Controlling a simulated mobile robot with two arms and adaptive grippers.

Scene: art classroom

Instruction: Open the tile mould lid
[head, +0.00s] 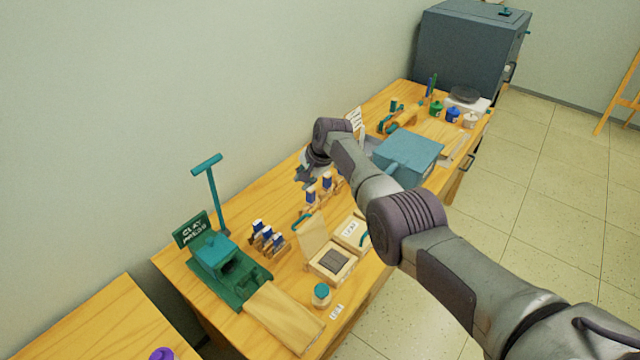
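On the wooden bench, a pale wooden box (328,272) has a dark grey ribbed slab in it, and a pale panel (312,236) stands up at its back edge like a raised lid. Just to its right is a second pale box (346,228) with a small label and a teal handle, partly hidden by my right arm. The label is too small to read, so I cannot tell for sure which is the tile mould. My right gripper (306,178) is above the bench behind both boxes, apart from them. Its fingers are unclear. My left gripper is out of view.
A green clay press (226,268) with a tall teal handle stands at the bench's left end. Small blue-topped stamps (268,236) and a teal-lidded jar (321,295) stand near the boxes. A blue-grey box (412,152) is beyond my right arm. Wall behind.

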